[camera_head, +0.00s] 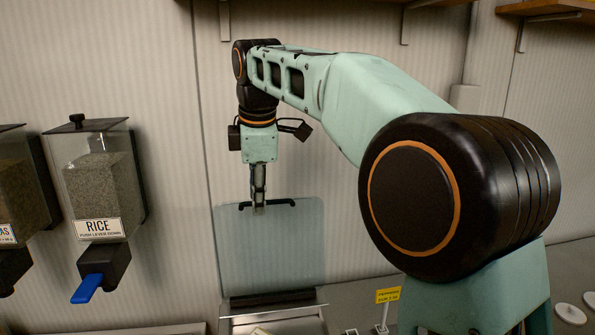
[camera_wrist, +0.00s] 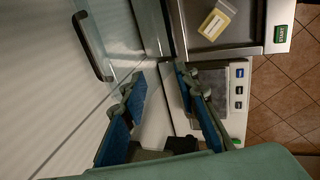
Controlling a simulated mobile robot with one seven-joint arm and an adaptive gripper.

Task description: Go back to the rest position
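My gripper (camera_head: 258,205) points straight down in the head view. Its fingers appear in front of the dark handle of a raised clear lid. In the wrist view my gripper (camera_wrist: 160,98) has its two blue-padded fingers apart, with nothing between them. The handle (camera_wrist: 92,48) lies to the left of the fingers there, apart from them. The clear lid (camera_head: 270,245) stands upright against the wall, above a metal machine (camera_head: 275,318).
A packet with a yellow label (camera_wrist: 217,20) lies in the machine's metal tray. A green START button (camera_wrist: 280,34) is beside it. A rice dispenser (camera_head: 98,185) hangs at left. A yellow sign (camera_head: 388,295) stands on the counter. Shelves (camera_head: 545,8) are at upper right.

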